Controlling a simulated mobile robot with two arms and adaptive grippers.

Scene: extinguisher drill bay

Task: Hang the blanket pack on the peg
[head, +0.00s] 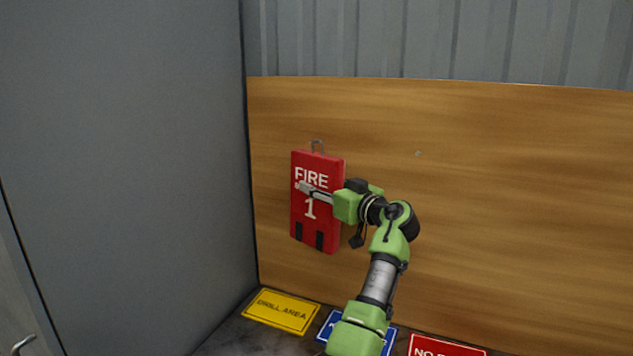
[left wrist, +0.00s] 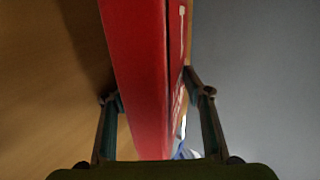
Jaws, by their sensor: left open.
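The blanket pack (head: 325,228) is a flat red case with "FIRE 1" lettering, two dark tabs near its bottom and a grey loop (head: 317,146) on top. It is upright against or close to the wooden board. I cannot tell whether anything passes through the loop. A small grey peg (head: 418,154) stands bare on the board, to the right of the pack. My left gripper (head: 306,189) reaches across the pack from the right. In the left wrist view its open fingers (left wrist: 152,88) straddle the red pack (left wrist: 140,70), apart from it, one on the board side.
A grey panel (head: 130,130) stands close on the left. Below lie a yellow "DRILL AREA" sign (head: 282,312), a partly covered blue sign (head: 327,330) and a red sign (head: 445,347).

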